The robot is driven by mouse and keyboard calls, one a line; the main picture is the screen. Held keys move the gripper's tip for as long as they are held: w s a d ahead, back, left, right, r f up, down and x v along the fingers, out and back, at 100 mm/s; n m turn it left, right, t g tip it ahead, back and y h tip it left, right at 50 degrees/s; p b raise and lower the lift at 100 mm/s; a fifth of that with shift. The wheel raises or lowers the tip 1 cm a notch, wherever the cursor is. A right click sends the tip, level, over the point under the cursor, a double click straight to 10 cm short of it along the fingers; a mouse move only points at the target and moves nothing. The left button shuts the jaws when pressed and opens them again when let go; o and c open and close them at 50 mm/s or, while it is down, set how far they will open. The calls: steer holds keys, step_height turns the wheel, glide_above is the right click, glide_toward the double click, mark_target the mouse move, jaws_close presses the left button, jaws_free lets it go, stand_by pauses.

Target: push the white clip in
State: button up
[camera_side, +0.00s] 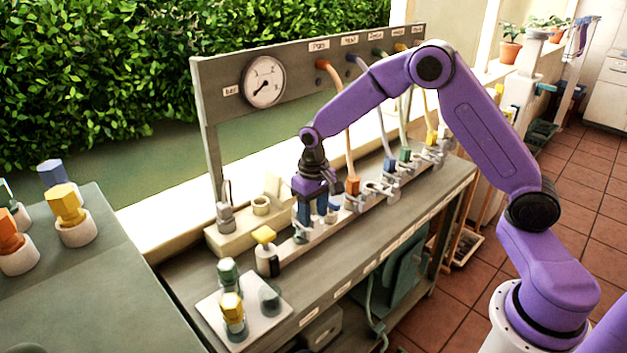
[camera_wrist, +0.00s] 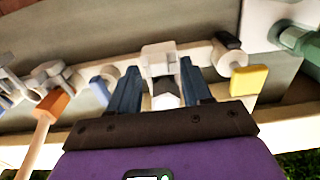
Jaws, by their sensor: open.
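The white clip (camera_wrist: 160,60) shows in the wrist view as a pale grey-white block on the rail, between the blue fingertips of my gripper (camera_wrist: 159,68). The fingers stand on either side of it with small gaps, and I cannot tell whether either one touches it. In the side view my gripper (camera_side: 312,212) points down over the near end of the fitting row on the bench. There the fingers mostly hide the clip. How far in the clip sits cannot be seen.
An orange plug (camera_side: 352,185) with a hose stands close to the right of my gripper, with blue and green plugs beyond. A yellow-topped fitting (camera_side: 264,235) is to the left. A panel with a gauge (camera_side: 264,81) rises behind.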

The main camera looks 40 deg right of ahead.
mark_target(314, 217)
step_height(314, 217, up, 16)
steer(key=shift+r, duration=0.2)
stand_by(0.4)
steer(key=s+f+n, duration=0.2)
steer(key=s+n, duration=0.4)
steer(key=s, duration=1)
steer(key=s+f+n, duration=0.2)
steer(key=s+n, duration=0.4)
steer(key=s, duration=1.1)
steer(key=shift+f+n, duration=0.3)
steer(key=shift+f, duration=0.1)
